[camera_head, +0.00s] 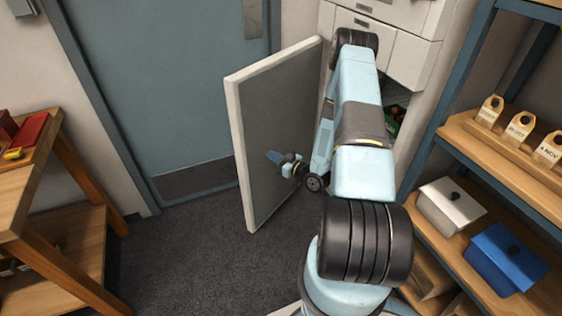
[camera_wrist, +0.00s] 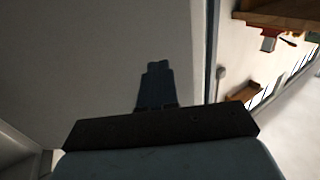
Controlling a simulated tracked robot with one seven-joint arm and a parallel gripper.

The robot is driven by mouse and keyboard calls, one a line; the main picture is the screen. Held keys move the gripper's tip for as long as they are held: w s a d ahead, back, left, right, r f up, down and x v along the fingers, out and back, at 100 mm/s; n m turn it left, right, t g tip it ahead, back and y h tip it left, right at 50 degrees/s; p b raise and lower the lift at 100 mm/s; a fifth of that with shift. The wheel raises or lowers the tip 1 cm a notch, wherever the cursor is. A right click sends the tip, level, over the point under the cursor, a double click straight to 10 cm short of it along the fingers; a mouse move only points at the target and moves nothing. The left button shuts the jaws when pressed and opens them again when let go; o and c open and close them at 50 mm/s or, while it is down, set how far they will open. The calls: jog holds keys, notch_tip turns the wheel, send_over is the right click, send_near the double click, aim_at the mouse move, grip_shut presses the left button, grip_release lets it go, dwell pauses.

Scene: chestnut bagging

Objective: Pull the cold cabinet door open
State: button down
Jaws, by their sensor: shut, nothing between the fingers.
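The cold cabinet door (camera_head: 257,100) stands swung well out to the left, its grey inner face with a pale rim turned toward my arm. No handle shows on the side in view. My gripper (camera_head: 271,157) is at that inner face, near its middle height; I cannot tell whether the tips touch it. In the wrist view, my gripper's fingers (camera_wrist: 157,67) are shut and empty, in front of the door's pale panel (camera_wrist: 90,55). The cold cabinet (camera_head: 405,97) is partly hidden behind my arm. Its dark opening shows something green and red inside.
Pale drawers (camera_head: 390,45) are above the opening. A closed blue room door (camera_head: 165,90) is behind the cabinet door. A wooden shelf rack (camera_head: 500,165) with bins is close on the right, a wooden table (camera_head: 65,225) on the left. The dark floor (camera_head: 190,255) between is clear.

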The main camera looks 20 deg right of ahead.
aim_at(254, 146)
jog(key=shift+x, duration=3.55)
